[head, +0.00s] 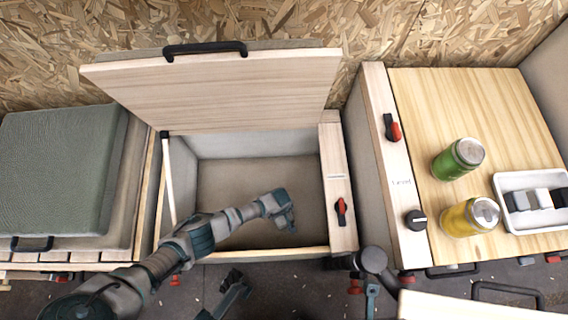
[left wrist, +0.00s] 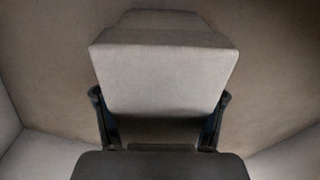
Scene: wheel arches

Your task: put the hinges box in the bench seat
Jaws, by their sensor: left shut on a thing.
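The bench seat (head: 325,190) stands open in the head view, its wooden lid (head: 220,85) raised against the back wall. My left arm reaches over its front edge, and my left gripper (head: 284,212) is inside the opening, right of its middle. In the left wrist view a plain grey box (left wrist: 160,75), apparently the hinges box, sits between the two dark fingers, with the brown floor and pale walls of the compartment around it. No label shows. In the head view the box is hidden by the gripper. My right arm shows at the bottom, but its fingers are not clear.
A green cushion (head: 60,165) lies on the left bench. The visible compartment floor (head: 240,185) is bare.

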